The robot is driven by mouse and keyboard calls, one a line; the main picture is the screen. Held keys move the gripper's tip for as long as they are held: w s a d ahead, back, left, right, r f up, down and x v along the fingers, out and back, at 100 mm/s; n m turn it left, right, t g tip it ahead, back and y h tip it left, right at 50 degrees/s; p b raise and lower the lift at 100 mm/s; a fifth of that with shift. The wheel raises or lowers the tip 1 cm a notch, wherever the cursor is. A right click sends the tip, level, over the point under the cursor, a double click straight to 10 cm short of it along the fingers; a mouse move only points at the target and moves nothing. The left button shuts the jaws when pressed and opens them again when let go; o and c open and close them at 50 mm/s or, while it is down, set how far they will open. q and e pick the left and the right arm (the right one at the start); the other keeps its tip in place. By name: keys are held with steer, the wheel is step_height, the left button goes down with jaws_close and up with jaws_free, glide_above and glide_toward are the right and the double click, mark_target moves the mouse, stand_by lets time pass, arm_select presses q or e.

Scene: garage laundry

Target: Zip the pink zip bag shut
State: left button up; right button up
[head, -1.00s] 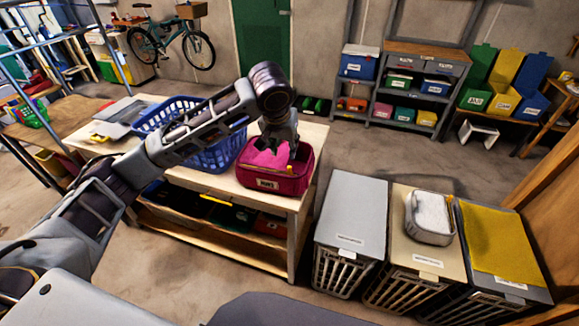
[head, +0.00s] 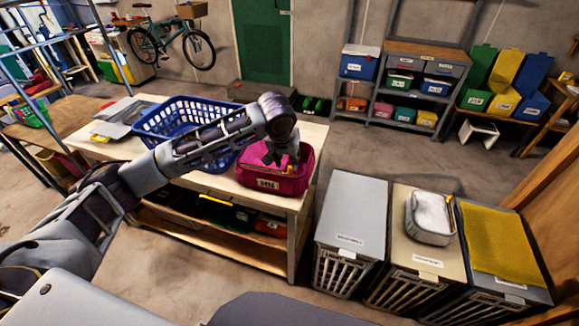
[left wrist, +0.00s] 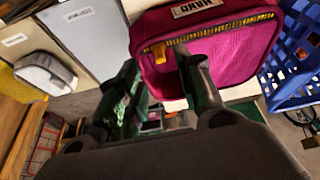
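The pink zip bag (head: 290,184) stands on the wooden workbench, label facing front. The left wrist view shows its pink side (left wrist: 233,62), its yellow-toothed zip and a yellow pull tab (left wrist: 158,52). My left gripper (head: 276,158) is low over the bag's top, beside the blue basket. In the left wrist view its two dark green fingers (left wrist: 160,85) are apart, with the yellow tab between them in the picture. I cannot tell whether they touch the tab. The arm hides part of the bag's top, so I cannot tell how far the zip is closed. My right gripper is not in view.
A blue laundry basket (head: 170,126) stands left of the bag on the workbench (head: 225,186). Lidded hampers stand to the right, one bearing a grey-white zip case (head: 430,215), another a yellow cloth (head: 497,240). Floor is clear between bench and back shelves.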

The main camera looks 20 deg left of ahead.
mark_target(289, 167)
arm_select(q)
steer(key=shift+x, duration=3.1)
jaws_close()
